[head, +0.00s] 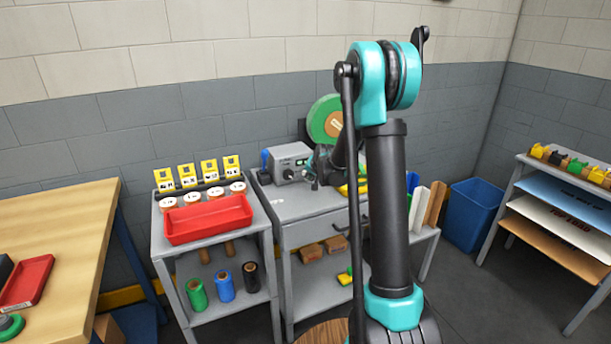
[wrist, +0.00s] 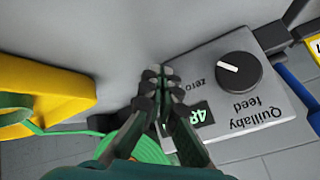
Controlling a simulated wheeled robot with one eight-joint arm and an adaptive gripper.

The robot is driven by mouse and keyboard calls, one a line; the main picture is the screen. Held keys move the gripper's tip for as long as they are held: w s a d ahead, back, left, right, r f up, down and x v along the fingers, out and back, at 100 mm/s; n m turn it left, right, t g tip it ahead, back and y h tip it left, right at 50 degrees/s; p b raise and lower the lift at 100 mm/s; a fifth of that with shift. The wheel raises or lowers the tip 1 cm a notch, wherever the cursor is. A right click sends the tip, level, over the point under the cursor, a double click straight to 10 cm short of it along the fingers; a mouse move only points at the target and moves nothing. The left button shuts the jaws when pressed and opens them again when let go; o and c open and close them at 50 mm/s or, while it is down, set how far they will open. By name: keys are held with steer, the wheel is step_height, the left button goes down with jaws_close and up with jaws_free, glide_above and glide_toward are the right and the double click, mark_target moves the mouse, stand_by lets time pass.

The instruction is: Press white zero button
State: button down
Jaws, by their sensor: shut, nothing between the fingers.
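The grey feed box (wrist: 235,100) fills the right of the wrist view, upside down, lettered "Quillaby feed". It has a black dial (wrist: 240,72), a dark display with green digits (wrist: 198,114) and a "zero" label. The box also shows on the grey bench in the head view (head: 289,160). My gripper (wrist: 159,74) is shut and empty, its tips just beside the "zero" label at the box's edge. I cannot make out the white zero button; the fingers may hide it. I cannot tell whether the tips touch the box. In the head view my gripper (head: 312,182) is small, in front of the box.
A green reel (head: 325,118) stands behind my arm on the bench. A yellow part (wrist: 40,90) and green strip lie left in the wrist view. A red tray (head: 208,220) with labelled spools behind it is on the left cart. A blue bin (head: 473,213) stands right.

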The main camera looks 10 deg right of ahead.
steer(key=shift+w, duration=0.2)
steer(key=shift+w+a, duration=0.15)
steer(key=shift+w, duration=0.05)
steer(key=shift+w+a, duration=0.15)
steer(key=shift+w, duration=0.3)
stand_by(1.0)
steer(key=shift+s, duration=0.1)
steer(key=shift+s+d, duration=0.3)
steer(key=shift+s, duration=0.45)
steer(key=shift+s, duration=0.15)
steer(key=shift+s+d, duration=0.25)
steer(key=shift+s, duration=0.5)
steer(key=shift+s+d, duration=0.3)
steer(key=shift+s, duration=0.45)
steer(key=shift+s+d, duration=0.25)
steer(key=shift+s, duration=0.5)
